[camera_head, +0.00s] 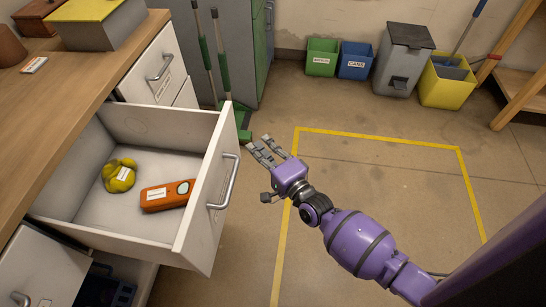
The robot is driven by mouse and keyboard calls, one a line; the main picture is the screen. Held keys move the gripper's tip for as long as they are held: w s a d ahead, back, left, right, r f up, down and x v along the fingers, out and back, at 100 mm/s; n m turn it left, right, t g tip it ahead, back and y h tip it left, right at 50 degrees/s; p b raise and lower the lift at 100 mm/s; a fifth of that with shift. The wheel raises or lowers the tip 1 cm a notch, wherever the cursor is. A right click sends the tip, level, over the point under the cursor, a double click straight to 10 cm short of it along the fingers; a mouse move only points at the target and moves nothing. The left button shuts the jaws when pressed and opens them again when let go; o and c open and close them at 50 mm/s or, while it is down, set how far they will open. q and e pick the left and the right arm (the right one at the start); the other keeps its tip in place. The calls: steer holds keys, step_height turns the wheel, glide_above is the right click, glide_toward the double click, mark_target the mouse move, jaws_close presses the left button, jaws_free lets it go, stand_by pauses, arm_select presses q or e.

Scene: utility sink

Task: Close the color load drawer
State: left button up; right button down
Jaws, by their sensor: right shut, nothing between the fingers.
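An open white drawer (209,190) sticks out from the cabinet under the wooden worktop at the left. It has a metal bar handle (228,183) on its front. Inside lie a yellow lumpy item (119,174) with a label and an orange device (166,196) with a label. My right gripper (264,151) is just right of the drawer front, beyond the handle and apart from it in the picture. Its fingers point up and left, and it holds nothing. My left gripper is out of the picture. I cannot read any label on the open drawer.
Another labelled drawer (155,68) beyond is shut. A lower compartment below the open drawer shows dark contents. Green-handled tools (223,70) stand by a grey cabinet. Green, blue, grey and yellow bins line the wall. The floor inside the yellow tape (375,136) is clear.

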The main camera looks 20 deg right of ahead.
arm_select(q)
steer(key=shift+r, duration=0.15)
arm_select(e)
steer(key=a, duration=0.1)
steer(key=w+a, duration=0.1)
steer(key=a, duration=0.1)
steer(key=shift+w, duration=0.15)
